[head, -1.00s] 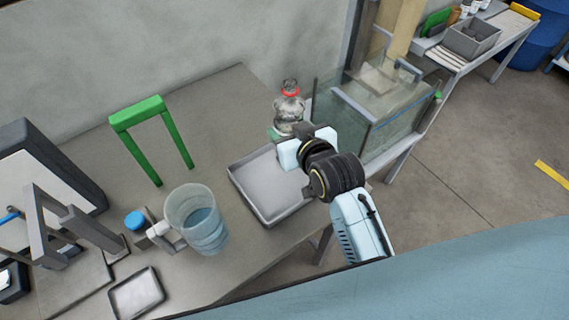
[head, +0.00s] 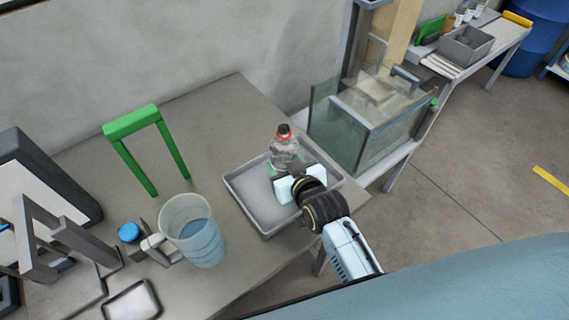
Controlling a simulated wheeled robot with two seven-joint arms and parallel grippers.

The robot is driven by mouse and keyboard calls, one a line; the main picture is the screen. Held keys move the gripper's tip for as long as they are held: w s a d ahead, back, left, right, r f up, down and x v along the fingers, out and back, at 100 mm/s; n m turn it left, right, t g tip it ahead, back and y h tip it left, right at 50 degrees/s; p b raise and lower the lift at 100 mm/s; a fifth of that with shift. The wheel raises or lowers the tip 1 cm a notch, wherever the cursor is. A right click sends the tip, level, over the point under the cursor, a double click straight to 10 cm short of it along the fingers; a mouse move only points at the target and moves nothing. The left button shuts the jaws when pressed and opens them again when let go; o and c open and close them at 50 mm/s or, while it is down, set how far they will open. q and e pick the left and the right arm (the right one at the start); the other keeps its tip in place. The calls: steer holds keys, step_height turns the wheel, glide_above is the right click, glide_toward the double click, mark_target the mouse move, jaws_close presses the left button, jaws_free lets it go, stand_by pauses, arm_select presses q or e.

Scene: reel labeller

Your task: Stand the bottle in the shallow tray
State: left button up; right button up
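The clear bottle (head: 284,153) with a red ring and dark cap is upright at the back right part of the shallow grey tray (head: 247,203). My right gripper (head: 284,178) is at the bottle's lower part, on its near side, and appears shut on it. The gripper hides part of the bottle's base, so I cannot tell whether it touches the tray floor. My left gripper is not in view.
A clear container with blue liquid (head: 205,243) stands left of the tray. A green frame (head: 135,124) stands behind it. A glass tank (head: 350,135) is right of the bottle. A smaller tray (head: 132,301) lies at the front left.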

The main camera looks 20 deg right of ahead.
steer(key=shift+f, duration=0.15)
steer(key=o, duration=0.9)
steer(key=shift+o, duration=0.2)
steer(key=shift+s+r, duration=0.25)
steer(key=v, duration=1.1)
steer(key=shift+s+r+p, duration=0.2)
steer(key=shift+p, duration=0.25)
